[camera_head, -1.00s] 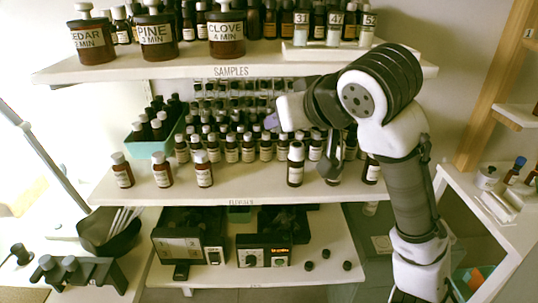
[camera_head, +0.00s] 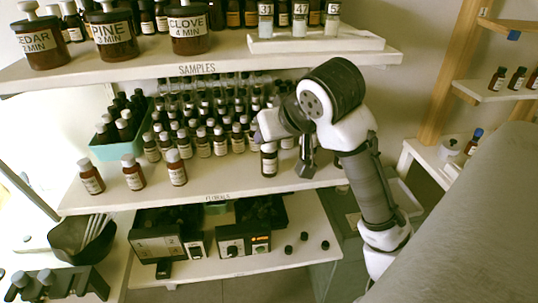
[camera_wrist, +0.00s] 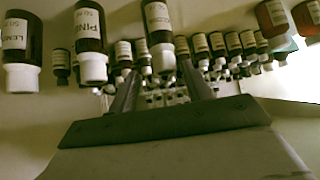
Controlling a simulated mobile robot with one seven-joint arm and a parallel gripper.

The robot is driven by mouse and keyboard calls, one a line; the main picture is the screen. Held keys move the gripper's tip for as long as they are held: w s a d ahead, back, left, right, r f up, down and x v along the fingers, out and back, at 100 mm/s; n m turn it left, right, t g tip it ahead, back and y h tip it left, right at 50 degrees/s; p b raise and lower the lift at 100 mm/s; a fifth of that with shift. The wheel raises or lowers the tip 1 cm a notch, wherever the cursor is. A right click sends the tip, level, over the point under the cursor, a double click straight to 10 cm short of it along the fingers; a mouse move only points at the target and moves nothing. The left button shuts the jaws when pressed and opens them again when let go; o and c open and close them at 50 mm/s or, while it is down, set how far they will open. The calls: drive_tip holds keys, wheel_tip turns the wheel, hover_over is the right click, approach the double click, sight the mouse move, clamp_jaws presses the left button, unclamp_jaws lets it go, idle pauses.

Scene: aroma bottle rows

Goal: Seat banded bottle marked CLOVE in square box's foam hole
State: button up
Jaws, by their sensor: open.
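No small banded bottle reads CLOVE legibly. A large brown jar (camera_head: 189,32) on the top shelf is labelled CLOVE 4 MIN. A white-capped bottle (camera_head: 269,160) stands near the front of the middle shelf, beside my wrist. In the wrist view, which is upside down, a white-capped bottle (camera_wrist: 159,22) shows beyond my open, empty gripper (camera_wrist: 159,70); its label is unreadable. Its neighbour there reads PINE (camera_wrist: 90,28), and another bottle begins LEM (camera_wrist: 21,38). I cannot identify a square box with a foam hole.
Rows of bottles (camera_head: 203,147) fill the back of the middle shelf (camera_head: 225,190). Three bottles stand apart at its front left, near a teal tray (camera_head: 108,151). The top shelf (camera_head: 150,72) overhangs. Dark devices (camera_head: 243,240) and loose caps sit on the lower shelf.

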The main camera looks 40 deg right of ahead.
drive_tip(key=x, duration=0.1)
drive_tip(key=p+x, duration=0.1)
drive_tip(key=x, duration=0.2)
drive_tip(key=shift+w+a+f, duration=0.25)
drive_tip(key=shift+w+f, duration=0.05)
drive_tip(key=shift+f, duration=0.05)
clamp_jaws()
